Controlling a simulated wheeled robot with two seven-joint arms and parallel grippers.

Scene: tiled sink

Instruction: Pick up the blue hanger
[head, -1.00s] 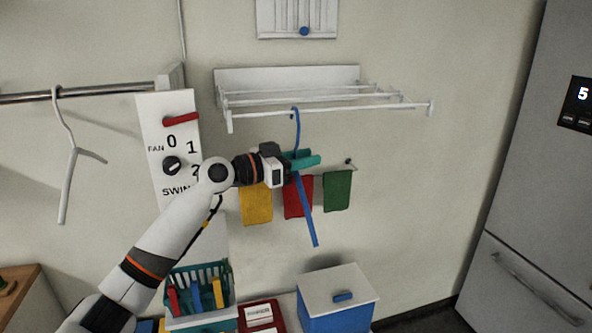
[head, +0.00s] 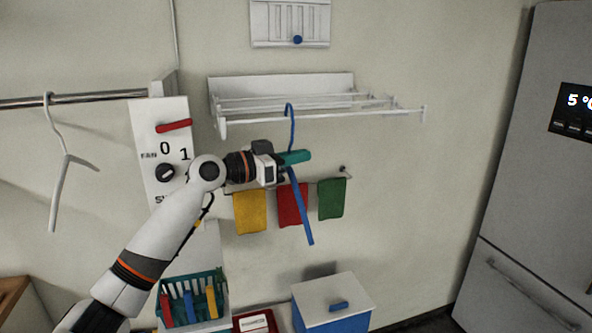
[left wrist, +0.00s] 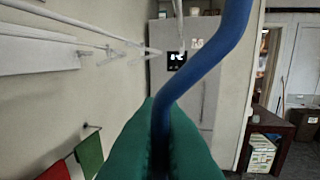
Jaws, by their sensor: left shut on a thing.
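The blue hanger (head: 301,200) is in the middle of the head view, just in front of the white wall rack. Its hook rises to the rack's front bar, and one arm slants down in front of the red cloth. My left gripper (head: 294,158) has green fingers and is shut on the hanger below its hook. In the left wrist view, the blue hanger (left wrist: 205,70) runs down between the green fingers (left wrist: 160,145). Whether the hook still touches the bar is unclear. My right gripper is not in view.
The white rack (head: 320,117) is on the wall. Yellow, red (head: 292,205) and green cloths hang behind the hanger. A white hanger (head: 62,165) hangs on a rail at left. A fan panel (head: 160,150), a teal basket (head: 195,296) and a blue box (head: 335,310) are nearby. A fridge stands at right.

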